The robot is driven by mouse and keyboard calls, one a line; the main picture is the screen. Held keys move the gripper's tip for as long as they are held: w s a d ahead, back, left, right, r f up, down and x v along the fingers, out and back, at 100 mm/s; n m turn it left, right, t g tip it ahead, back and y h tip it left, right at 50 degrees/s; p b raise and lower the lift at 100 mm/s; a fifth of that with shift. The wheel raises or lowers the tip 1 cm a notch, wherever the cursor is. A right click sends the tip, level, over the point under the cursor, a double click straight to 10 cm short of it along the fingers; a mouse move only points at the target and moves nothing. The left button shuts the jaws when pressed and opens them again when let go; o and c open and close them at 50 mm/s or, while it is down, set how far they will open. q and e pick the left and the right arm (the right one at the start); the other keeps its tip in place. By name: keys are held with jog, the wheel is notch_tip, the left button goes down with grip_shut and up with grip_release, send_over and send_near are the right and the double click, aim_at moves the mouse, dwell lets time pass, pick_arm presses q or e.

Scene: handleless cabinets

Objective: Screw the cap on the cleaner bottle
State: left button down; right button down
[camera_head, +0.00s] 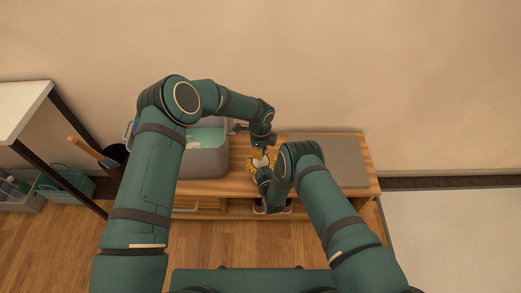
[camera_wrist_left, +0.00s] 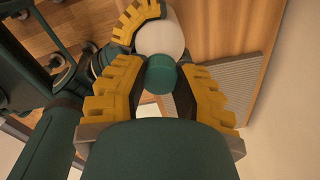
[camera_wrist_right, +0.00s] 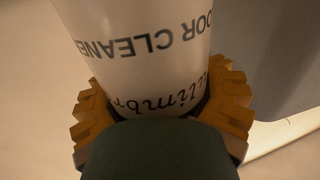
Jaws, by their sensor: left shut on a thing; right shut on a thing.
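The cleaner bottle (camera_wrist_right: 150,50) is white with dark lettering and fills the right wrist view. My right gripper (camera_wrist_right: 160,105) is shut around its body. In the head view the bottle (camera_head: 259,160) is a small white patch between the two grippers, over the bench. The green cap (camera_wrist_left: 161,76) lies between the yellow fingers of my left gripper (camera_wrist_left: 160,88), which is shut on it. The cap is in line with the white top of the bottle (camera_wrist_left: 160,37) and overlaps it in the left wrist view. I cannot tell whether the threads are engaged.
A wooden bench (camera_head: 230,187) stands below the grippers against the wall. A grey basin (camera_head: 205,163) is on its left part, and a grey ribbed mat (camera_head: 340,150) on its right. A white-topped table (camera_head: 20,105) and a green crate (camera_head: 75,184) are at far left.

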pick_arm(q)
jog(key=c, duration=0.7)
grip_release()
jog(key=shift+c, duration=0.2)
notch_tip(320, 180, up, 12)
pick_arm(e)
grip_release()
